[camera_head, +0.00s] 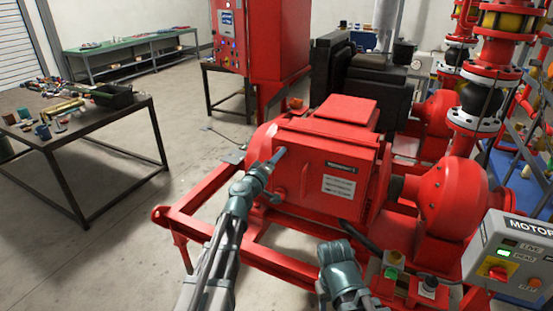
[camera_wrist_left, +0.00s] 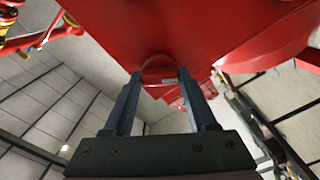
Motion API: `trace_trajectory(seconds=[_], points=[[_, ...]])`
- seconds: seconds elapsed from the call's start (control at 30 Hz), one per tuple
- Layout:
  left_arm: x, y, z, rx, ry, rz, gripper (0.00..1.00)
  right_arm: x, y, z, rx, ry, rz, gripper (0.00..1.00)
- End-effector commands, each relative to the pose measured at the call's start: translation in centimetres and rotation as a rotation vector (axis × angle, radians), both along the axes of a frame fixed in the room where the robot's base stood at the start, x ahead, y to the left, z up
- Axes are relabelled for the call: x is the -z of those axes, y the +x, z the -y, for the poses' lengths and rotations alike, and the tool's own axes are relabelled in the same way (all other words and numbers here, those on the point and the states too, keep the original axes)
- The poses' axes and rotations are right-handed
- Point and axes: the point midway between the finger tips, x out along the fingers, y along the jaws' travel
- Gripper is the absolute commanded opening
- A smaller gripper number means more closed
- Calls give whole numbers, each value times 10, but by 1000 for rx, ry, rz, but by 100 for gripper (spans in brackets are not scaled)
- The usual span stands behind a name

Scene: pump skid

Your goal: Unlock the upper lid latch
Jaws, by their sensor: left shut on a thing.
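The red pump-skid motor housing (camera_head: 325,170) fills the middle of the head view, with a raised lid box (camera_head: 347,111) on top and two labels on its side. My left gripper (camera_head: 279,154) reaches the housing's left end, near its upper edge. In the left wrist view its two dark fingers (camera_wrist_left: 160,76) stand on either side of a small red rounded tab (camera_wrist_left: 158,66) that sticks out of the red casing, and are shut on it. The tab appears to be the latch; its lock position cannot be told. My right gripper (camera_head: 362,238) is low in front of the housing, its jaws unclear.
A grey motor control box (camera_head: 510,258) with a lit green lamp and red knob stands at lower right. Red pump casings (camera_head: 450,195) and pipework are on the right. A table with tools (camera_head: 75,125) stands left. The red skid frame (camera_head: 185,222) runs below my left arm.

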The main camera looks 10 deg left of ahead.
Motion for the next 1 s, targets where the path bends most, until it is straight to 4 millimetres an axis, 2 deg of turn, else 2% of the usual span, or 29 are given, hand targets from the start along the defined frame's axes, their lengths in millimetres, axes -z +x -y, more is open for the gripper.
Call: trace_trajectory(seconds=[0.5, 1.0], points=[[1, 0, -1, 0, -410, -110, 2, 1, 0, 0, 0, 0, 0, 50], [1, 0, -1, 0, -568, -152, 2, 1, 0, 0, 0, 0, 0, 50]])
